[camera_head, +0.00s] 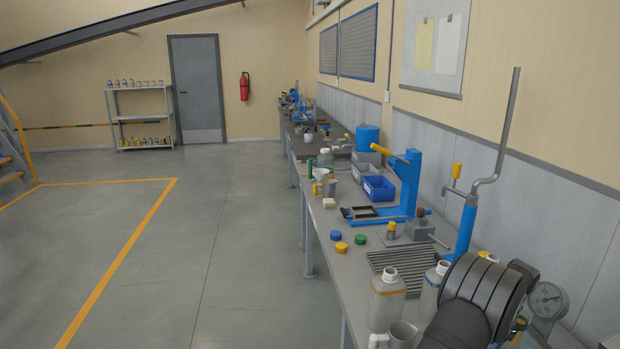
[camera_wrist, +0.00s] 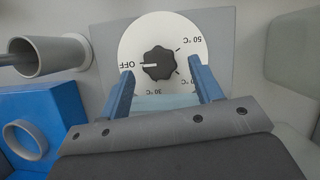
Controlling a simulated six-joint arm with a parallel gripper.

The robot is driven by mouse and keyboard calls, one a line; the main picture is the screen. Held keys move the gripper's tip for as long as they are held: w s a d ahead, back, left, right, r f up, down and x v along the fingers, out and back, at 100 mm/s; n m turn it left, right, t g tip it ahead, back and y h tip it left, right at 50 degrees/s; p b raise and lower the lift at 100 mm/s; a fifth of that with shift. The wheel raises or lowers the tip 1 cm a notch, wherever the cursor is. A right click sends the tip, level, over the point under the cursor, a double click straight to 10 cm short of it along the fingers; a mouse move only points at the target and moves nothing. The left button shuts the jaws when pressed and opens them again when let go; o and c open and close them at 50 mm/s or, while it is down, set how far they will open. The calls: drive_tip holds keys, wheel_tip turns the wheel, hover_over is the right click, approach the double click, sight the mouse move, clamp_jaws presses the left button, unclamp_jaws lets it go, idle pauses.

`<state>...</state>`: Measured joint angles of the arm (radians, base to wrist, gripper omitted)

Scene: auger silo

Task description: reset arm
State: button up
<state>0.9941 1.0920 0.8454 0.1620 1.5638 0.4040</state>
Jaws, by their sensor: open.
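My gripper (camera_wrist: 160,72) shows in the wrist view with its two blue fingers apart and nothing held between them. A black knob (camera_wrist: 158,62) on a round white dial (camera_wrist: 160,25) lies in front of the fingers, roughly between their tips. Its white mark points to OFF, and temperature marks run around the rest of the dial. I cannot tell whether a finger touches the dial. In the head view my dark arm fills the lower right corner, and I cannot make out the gripper there.
The long workbench (camera_head: 350,268) runs along the right wall. Near my arm stand a bottle (camera_head: 387,300), a grey mug (camera_head: 401,334), a round gauge (camera_head: 547,300) and a blue stand with a bent rod (camera_head: 467,226). A blue press (camera_head: 411,185) stands farther back.

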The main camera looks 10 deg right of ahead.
drive_tip(key=shift+a+f, duration=0.25)
drive_tip(key=shift+f, duration=0.35)
drive_tip(key=shift+r, duration=0.1)
